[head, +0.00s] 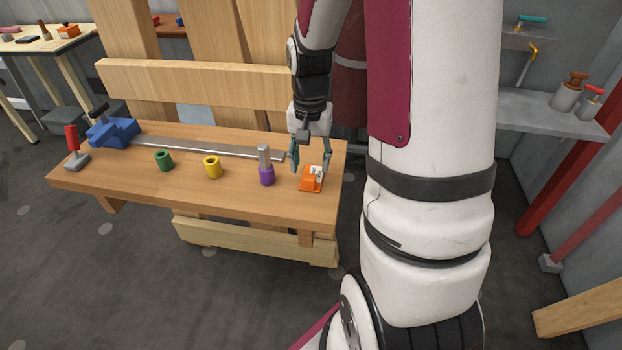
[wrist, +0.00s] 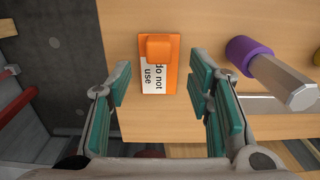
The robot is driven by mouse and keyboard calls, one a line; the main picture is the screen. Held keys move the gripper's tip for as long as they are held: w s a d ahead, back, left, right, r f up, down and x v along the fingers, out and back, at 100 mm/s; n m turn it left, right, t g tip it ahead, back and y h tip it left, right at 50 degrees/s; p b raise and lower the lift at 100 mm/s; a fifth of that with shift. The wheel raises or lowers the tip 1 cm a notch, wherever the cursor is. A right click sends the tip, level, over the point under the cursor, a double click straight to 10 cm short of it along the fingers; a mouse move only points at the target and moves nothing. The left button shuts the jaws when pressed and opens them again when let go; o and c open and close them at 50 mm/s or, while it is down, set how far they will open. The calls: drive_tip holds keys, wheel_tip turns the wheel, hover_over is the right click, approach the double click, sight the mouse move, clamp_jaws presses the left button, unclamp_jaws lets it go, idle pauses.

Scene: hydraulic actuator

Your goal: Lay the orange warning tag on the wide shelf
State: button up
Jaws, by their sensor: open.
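The orange warning tag (head: 311,182) lies at the right end of the wooden workbench (head: 120,180). In the wrist view the tag (wrist: 172,50) shows an orange block on top and a white label reading "do not use". My gripper (head: 310,165) is open above the tag, its fingers on either side of it.
A purple collar (head: 266,176) with a metal post stands close left of the tag. A yellow ring (head: 212,167), a green ring (head: 164,160) and a blue vise (head: 112,132) are farther left. A red diagonal beam (head: 562,165) stands below the grey shelf.

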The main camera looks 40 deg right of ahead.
sight(311, 174)
wheel_tip(311, 174, down, 5)
drive_tip(key=shift+r, duration=0.2)
clamp_jaws()
drive_tip(key=shift+r, duration=0.1)
